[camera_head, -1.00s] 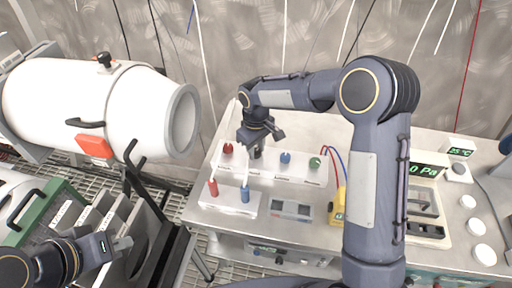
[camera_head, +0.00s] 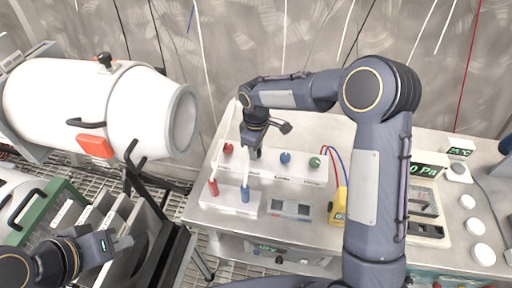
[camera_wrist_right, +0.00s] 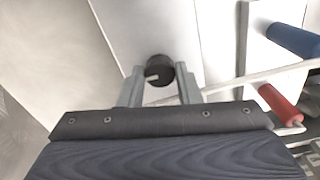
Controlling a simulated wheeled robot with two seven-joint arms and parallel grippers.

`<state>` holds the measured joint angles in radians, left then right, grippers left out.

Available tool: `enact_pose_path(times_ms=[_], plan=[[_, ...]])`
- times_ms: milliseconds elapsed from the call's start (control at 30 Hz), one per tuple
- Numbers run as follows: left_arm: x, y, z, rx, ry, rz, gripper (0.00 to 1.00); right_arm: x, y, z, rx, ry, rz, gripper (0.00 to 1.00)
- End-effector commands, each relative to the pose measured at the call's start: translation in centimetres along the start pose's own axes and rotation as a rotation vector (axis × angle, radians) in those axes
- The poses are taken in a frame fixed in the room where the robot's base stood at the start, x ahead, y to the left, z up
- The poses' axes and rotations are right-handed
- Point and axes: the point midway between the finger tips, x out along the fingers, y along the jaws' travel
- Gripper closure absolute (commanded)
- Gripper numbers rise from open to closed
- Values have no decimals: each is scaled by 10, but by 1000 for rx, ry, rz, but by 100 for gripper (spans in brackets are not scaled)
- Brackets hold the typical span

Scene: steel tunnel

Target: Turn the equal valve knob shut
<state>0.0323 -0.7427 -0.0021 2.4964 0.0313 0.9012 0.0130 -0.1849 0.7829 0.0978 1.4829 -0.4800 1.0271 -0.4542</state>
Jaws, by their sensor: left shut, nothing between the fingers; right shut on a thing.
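A black knob (camera_wrist_right: 159,70) with a pale mark shows in the right wrist view, between the fingers of my right gripper (camera_wrist_right: 160,85). The gripper is shut on it. In the head view my right gripper (camera_head: 252,153) points down at the white valve panel (camera_head: 270,171), between the red knob (camera_head: 228,148) and the blue knob (camera_head: 285,157), and hides the black knob there. A green knob (camera_head: 315,162) is farther right. The labels under the knobs are too small to read. My left gripper (camera_head: 122,243) is shut and empty at the lower left, away from the panel.
In front of the panel stands a white block (camera_head: 229,200) with a red handle (camera_head: 213,187) and a blue handle (camera_head: 245,193). A grey meter (camera_head: 291,209) and a yellow device (camera_head: 338,208) are to its right. A white cylinder (camera_head: 80,100) fills the left.

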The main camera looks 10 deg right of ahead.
Motion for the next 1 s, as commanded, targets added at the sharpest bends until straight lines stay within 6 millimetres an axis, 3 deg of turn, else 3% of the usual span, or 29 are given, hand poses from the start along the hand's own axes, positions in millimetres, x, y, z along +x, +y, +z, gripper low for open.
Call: enact_pose_path(times_ms=[167, 200, 333, 667, 1000], plan=[[0, 0, 0, 0, 0, 0, 100, -1, 1, -1, -2, 2, 3, 92], [0, 0, 0, 0, 0, 0, 100, -1, 1, -1, -1, 2, 3, 66], [0, 0, 0, 0, 0, 0, 100, -1, 1, 0, -1, 2, 3, 49], [0, 0, 0, 0, 0, 0, 100, -3, 0, 0, 0, 1, 2, 48], [3, -1, 1, 0, 0, 0, 100, -56, 1, -1, 0, 5, 5, 48]])
